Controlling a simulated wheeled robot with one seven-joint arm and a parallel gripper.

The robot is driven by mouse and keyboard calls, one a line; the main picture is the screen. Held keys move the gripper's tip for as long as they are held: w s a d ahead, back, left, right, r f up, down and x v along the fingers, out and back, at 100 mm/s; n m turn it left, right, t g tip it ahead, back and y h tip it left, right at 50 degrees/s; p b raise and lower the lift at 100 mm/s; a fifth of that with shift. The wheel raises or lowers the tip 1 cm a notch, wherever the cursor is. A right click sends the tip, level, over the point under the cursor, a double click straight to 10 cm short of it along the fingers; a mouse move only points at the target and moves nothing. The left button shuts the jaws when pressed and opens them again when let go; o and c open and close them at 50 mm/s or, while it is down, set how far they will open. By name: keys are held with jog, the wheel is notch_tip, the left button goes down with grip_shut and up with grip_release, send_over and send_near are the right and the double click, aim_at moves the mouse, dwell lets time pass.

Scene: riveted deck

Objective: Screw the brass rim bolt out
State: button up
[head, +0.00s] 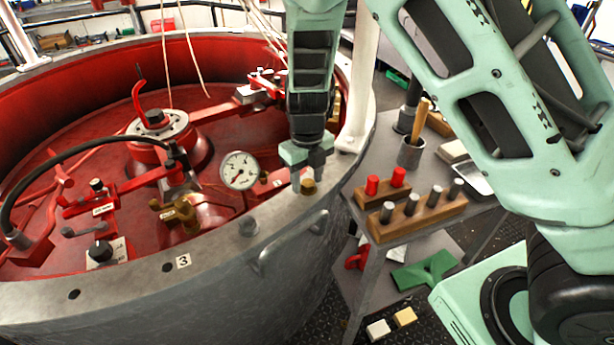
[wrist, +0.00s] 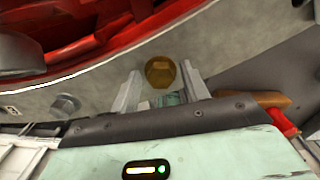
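The brass rim bolt (head: 308,187) has a hexagonal head and sits on the grey rim (head: 215,262) of the big red-lined vessel, at its near right side. My gripper (head: 307,172) points down at the rim right at the bolt. In the wrist view the brass bolt (wrist: 161,72) lies between the two pale fingers (wrist: 162,88), with a visible gap on each side. The fingers are open. How far down the bolt they reach, I cannot tell. The bolt's shank is hidden.
A grey bolt (head: 248,226) stands on the rim to the left, near open holes and a "3" label (head: 183,261). A pressure gauge (head: 239,170) is inside the vessel. A side table right holds wooden peg blocks (head: 420,214) and a cup (head: 411,152) with a tool handle.

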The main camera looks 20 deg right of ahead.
jog(key=c, duration=0.7)
jog(key=shift+c, duration=0.2)
jog(key=shift+r, duration=0.1)
